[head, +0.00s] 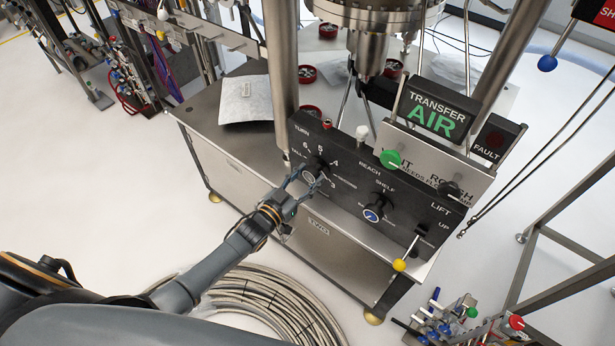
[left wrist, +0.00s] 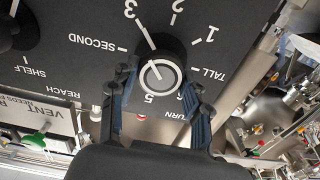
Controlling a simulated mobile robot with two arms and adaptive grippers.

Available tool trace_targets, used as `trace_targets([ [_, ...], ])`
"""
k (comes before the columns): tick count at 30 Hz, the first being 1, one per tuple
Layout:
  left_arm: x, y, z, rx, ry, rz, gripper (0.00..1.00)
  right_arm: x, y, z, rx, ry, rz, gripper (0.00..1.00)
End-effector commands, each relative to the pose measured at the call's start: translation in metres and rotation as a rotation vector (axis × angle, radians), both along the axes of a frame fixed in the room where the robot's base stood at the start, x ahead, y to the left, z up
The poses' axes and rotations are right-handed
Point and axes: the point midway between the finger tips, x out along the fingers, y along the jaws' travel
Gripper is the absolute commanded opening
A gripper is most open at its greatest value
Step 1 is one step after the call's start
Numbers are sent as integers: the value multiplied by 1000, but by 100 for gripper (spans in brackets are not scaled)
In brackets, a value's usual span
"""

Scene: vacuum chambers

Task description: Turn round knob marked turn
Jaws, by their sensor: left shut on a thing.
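The round turn knob (head: 318,166) is black and sits at the left end of the black control panel (head: 345,205), below the word TURN and ringed by numbers. In the left wrist view the knob (left wrist: 161,76) has a pale ring on its face, and a white line runs from it toward the 3. My left gripper (head: 308,179) is at the knob. In the left wrist view its two fingers stand on either side of the knob, closed on it. The fingers partly cover the lower numbers. My right gripper is not in view.
To the right on the panel are a REACH shelf knob (head: 377,208) and a LIFT lever with a yellow ball (head: 399,265). Coiled hose (head: 270,305) lies on the floor below.

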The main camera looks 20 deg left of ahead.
Motion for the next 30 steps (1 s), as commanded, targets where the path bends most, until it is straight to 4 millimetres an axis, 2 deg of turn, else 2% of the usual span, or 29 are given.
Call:
trace_targets([
  [15,0,0,-1,-15,9,0,16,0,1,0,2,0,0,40],
  [16,0,0,-1,-14,8,0,54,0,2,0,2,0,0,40],
  [18,0,0,-1,-14,7,0,68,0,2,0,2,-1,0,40],
  [30,-4,2,-1,-14,7,0,70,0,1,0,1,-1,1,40],
])
